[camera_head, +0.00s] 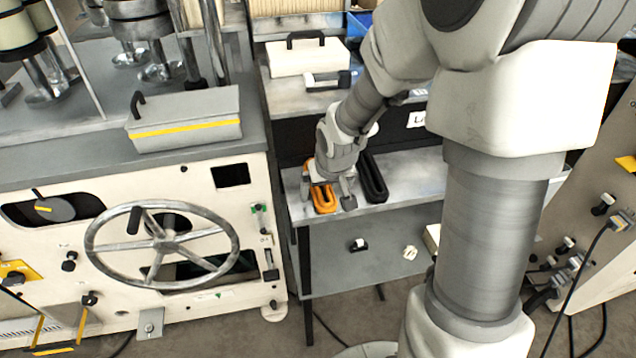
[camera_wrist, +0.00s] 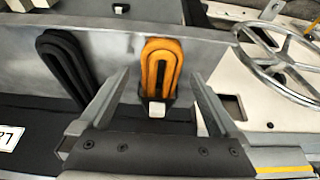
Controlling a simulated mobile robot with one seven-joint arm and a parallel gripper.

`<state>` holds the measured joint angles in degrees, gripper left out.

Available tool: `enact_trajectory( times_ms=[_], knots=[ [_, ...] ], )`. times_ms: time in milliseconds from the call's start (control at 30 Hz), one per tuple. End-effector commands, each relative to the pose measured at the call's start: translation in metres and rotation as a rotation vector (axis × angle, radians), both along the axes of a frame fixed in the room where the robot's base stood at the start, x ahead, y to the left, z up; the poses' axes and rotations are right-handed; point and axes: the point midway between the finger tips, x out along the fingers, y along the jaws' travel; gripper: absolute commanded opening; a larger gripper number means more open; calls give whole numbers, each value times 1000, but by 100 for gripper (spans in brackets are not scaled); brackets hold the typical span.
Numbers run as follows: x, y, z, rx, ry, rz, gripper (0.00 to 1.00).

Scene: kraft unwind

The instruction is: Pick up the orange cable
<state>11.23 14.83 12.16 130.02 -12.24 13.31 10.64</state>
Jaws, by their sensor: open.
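The orange cable (camera_head: 323,204) is a long looped coil lying on the upper grey metal shelf, near its front left. In the wrist view the orange cable (camera_wrist: 152,68) shows upright in the picture, with a dark band and a white tag at its near end. My gripper (camera_head: 327,194) is open and points down over it. In the wrist view the fingers of my gripper (camera_wrist: 159,82) stand on either side of the cable's line with gaps left and right. Whether a finger touches the cable cannot be told.
A black looped cable (camera_head: 374,180) lies on the same shelf to the right; it also shows in the wrist view (camera_wrist: 64,58). A machine with a handwheel (camera_head: 162,243) stands left. The lower shelf (camera_head: 340,270) holds small parts. A white toolbox (camera_head: 305,58) sits behind.

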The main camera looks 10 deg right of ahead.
Motion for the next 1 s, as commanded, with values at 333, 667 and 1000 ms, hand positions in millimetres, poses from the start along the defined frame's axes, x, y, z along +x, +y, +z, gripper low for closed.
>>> enact_trajectory(
  times_ms=[333, 667, 1000],
  knots=[
    [5, 0, -11, 0, -2, 0, 98],
    [5, 0, -11, 0, -2, 0, 44],
    [6, 0, -11, 0, -3, 0, 6]
  ],
)
